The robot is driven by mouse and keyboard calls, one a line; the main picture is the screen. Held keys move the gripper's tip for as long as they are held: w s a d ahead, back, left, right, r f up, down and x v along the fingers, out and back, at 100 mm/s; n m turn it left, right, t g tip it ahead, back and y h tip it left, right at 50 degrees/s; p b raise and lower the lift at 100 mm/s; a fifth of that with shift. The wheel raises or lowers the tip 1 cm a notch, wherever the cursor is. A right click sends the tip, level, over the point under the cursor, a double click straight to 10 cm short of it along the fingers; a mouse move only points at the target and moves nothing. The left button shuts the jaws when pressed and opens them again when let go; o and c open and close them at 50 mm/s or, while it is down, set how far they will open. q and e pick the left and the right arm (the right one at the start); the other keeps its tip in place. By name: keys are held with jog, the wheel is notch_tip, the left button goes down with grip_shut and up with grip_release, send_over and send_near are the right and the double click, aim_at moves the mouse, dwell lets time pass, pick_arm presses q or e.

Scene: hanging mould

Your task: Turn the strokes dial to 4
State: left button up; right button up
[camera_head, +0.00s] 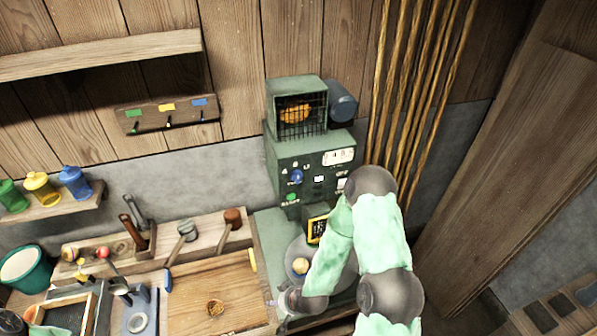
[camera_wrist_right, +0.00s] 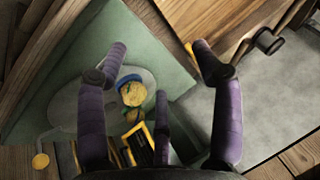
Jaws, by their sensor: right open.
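The green machine (camera_head: 312,158) stands against the back wall. On its front is a blue dial (camera_head: 297,176) with small markings around it, too small to read, so I cannot tell its setting. My right arm reaches down in front of the machine's lower right. My right gripper (camera_head: 276,301) is low at the bench's front, below and well apart from the dial. In the right wrist view the gripper (camera_wrist_right: 158,60) has its fingers spread, with nothing held between them. The dial does not show in that view. My left gripper is not clearly visible.
A green button (camera_head: 291,198) sits below the dial, and a white counter (camera_head: 338,157) is up right of it. A wooden board (camera_head: 215,296) lies left. Ropes (camera_head: 412,90) hang right of the machine.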

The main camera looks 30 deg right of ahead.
jog(key=w+d+r+t+h, duration=0.1)
jog(key=w+d+r+t, duration=0.2)
jog(key=w+d+r, duration=0.25)
jog(key=t+h, duration=0.5)
jog(key=t, duration=0.3)
send_near(298, 179)
jog(key=shift+n, duration=0.3)
jog(key=p+x, duration=0.1)
jog(key=x, duration=0.9)
jog(key=c, duration=1.1)
